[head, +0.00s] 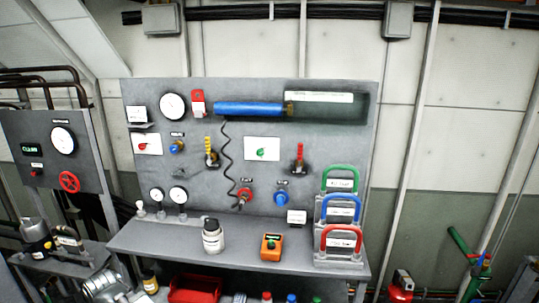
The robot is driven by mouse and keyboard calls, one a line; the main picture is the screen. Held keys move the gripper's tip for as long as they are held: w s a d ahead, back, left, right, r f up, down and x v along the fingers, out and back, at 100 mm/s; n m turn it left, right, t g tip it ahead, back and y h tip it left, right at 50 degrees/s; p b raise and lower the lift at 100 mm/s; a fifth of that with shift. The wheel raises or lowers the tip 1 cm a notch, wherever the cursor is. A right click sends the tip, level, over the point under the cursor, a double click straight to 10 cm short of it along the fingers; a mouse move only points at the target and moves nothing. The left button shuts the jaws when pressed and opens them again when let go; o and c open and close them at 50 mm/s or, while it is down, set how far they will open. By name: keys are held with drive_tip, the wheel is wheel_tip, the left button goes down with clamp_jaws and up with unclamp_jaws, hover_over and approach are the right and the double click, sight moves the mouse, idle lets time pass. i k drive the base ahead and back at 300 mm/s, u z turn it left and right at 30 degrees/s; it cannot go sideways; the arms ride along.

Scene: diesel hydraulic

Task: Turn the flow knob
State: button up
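A grey upright panel (330,150) stands at the back of a grey bench. A round blue knob (281,198) sits low on the panel, right of centre, under a small label too blurred to read surely. A red knob (246,195) is just left of it, also under a small label. A smaller blue and brass knob (177,147) is higher on the left. I cannot tell from the labels which is the flow knob. My gripper is not in view.
A white bottle (212,238) and an orange box (271,247) stand on the bench (150,240). Red, blue and green handles (341,208) rise at its right end. A black coiled cord (226,165) hangs left of the red knob. A side panel with a red handwheel (69,182) is at left.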

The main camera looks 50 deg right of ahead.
sight(261, 153)
drive_tip(key=z, duration=0.25)
drive_tip(key=i, duration=1)
drive_tip(key=u, duration=0.05)
